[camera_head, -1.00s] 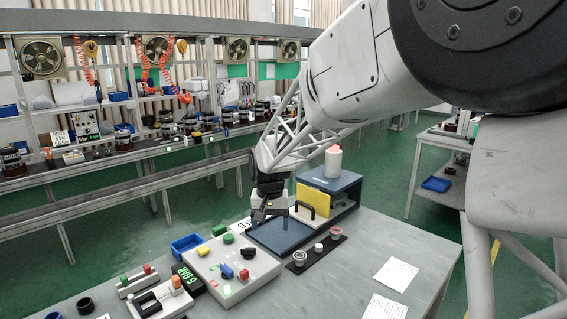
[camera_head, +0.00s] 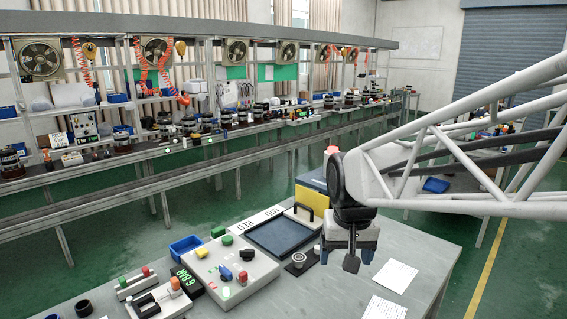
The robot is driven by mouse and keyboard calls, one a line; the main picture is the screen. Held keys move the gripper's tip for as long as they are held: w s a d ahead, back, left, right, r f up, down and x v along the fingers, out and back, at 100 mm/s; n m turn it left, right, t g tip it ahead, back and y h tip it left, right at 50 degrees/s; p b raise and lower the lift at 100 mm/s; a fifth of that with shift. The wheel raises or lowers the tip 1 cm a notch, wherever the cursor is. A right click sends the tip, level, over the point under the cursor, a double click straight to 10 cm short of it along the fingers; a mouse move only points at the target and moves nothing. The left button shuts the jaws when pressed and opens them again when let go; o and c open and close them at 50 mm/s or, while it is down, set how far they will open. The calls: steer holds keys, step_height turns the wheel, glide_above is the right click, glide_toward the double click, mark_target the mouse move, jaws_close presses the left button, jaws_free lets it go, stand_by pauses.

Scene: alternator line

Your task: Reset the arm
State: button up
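I cannot tell how far apart the fingers are, and I see nothing held. My white lattice arm reaches in from the right edge.
A control box (camera_head: 232,272) with coloured buttons stands left of a dark blue tray (camera_head: 281,236). A blue bin (camera_head: 185,246) is behind it. The blue-and-yellow box (camera_head: 311,198) stands at the back. White papers (camera_head: 396,275) lie at the right. Open green floor lies beyond the bench.

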steer(key=s+d+f, duration=0.1)
steer(key=s+d, duration=0.2)
steer(key=s, duration=0.5)
steer(key=s+d+f, duration=0.1)
steer(key=s+d, duration=0.2)
steer(key=s, duration=0.5)
steer(key=shift+s+f+t, duration=0.35)
steer(key=shift+f+t, duration=0.05)
steer(key=shift+d, duration=0.1)
stand_by(1.0)
